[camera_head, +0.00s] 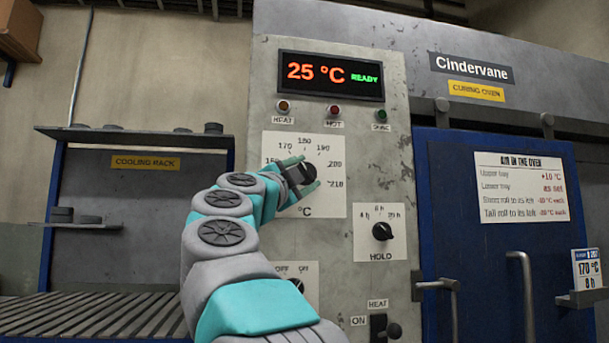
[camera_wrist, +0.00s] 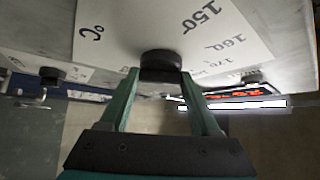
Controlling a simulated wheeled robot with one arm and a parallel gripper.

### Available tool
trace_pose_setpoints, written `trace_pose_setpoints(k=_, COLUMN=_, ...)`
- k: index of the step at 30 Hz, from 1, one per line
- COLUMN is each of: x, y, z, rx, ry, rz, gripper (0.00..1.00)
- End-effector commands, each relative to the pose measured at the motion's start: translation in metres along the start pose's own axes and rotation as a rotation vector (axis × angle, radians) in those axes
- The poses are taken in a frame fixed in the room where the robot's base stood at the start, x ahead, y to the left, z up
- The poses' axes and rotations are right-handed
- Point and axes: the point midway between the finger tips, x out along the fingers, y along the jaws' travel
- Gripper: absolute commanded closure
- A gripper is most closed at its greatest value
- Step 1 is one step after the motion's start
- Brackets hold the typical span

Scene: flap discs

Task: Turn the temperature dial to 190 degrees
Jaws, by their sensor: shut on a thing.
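The temperature dial is a black knob (camera_head: 306,173) on a white scale plate (camera_head: 325,205) marked in °C, with 170, 180, 190, 200 and 210 legible in the head view. My gripper (camera_head: 303,173) is at the dial, its teal fingers on either side of the knob. In the wrist view the fingers of my gripper (camera_wrist: 160,78) are shut on the black knob (camera_wrist: 161,62). The knob's pointer is hidden, so I cannot tell which number it points at. The display (camera_head: 330,75) above reads 25 °C and READY.
Below right is the HOLD knob (camera_head: 382,231). A HEAT lever (camera_head: 385,328) is lower on the panel. An OFF/ON switch (camera_head: 297,285) is partly behind my arm.

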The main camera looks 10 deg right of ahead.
Motion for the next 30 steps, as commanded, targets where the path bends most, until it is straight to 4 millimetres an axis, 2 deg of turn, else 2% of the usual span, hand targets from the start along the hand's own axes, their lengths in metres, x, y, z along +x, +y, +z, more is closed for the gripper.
trace_pose_setpoints(k=1, x=-0.0010, y=-0.0051, z=-0.0021, rx=0.015, ry=0.002, rz=0.002, gripper=0.92)
trace_pose_setpoints(k=16, x=0.0033, y=-0.0055, z=-0.0093, rx=0.109, ry=0.024, rz=0.109, gripper=0.91)
trace_pose_setpoints(k=30, x=-0.0001, y=-0.0060, z=-0.0051, rx=0.152, ry=0.007, rz=0.145, gripper=0.91)
